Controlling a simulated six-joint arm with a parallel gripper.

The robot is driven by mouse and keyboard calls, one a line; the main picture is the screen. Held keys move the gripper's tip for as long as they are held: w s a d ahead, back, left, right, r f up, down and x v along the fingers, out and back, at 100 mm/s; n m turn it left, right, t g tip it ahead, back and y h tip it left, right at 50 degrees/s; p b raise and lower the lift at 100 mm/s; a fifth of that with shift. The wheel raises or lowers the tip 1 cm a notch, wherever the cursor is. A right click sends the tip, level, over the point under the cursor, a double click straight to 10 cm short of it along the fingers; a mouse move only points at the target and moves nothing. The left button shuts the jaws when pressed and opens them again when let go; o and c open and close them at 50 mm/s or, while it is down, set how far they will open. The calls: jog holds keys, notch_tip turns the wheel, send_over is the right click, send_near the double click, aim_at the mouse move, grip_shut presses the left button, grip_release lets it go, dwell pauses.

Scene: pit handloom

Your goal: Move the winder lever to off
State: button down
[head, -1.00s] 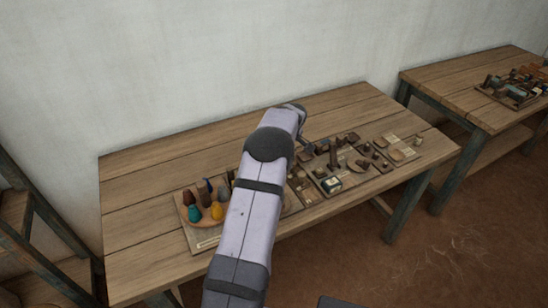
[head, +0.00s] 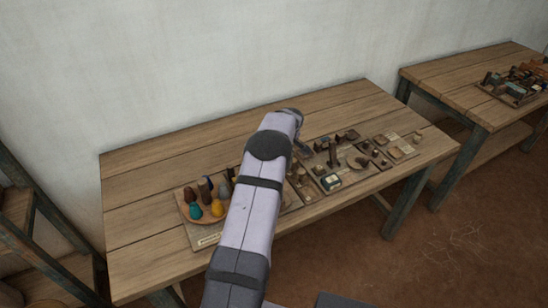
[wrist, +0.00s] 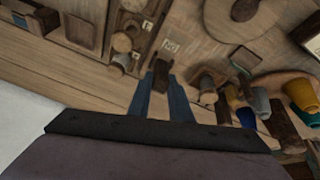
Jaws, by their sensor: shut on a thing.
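In the wrist view, the two blue fingers of my gripper (wrist: 163,103) are closed around a small dark brown wooden piece, the winder lever (wrist: 160,74). The part of the lever deep between the fingers is hidden. In the head view, my arm covers most of the lever's board, and the fingertips cannot be made out there.
Thread cones (wrist: 257,101) stand close to the right of my gripper in the wrist view. Round wooden knobs (wrist: 122,42) stand to its left. In the head view, boards with small parts (head: 333,160) lie right of my arm; the table's back (head: 190,145) is clear.

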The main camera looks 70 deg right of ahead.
jog(key=shift+w, duration=0.15)
jog(key=shift+w+d+r, duration=0.1)
jog(key=shift+w+d, duration=0.1)
jog(key=shift+w+d+g+y, duration=0.1)
jog(key=shift+d+g+y, duration=0.1)
jog(key=shift+g+y, duration=0.2)
jog(key=shift+r, duration=0.1)
jog(key=c, duration=1.6)
grip_release()
jog(key=shift+b+v, duration=1.65)
jog(key=shift+v, duration=2.05)
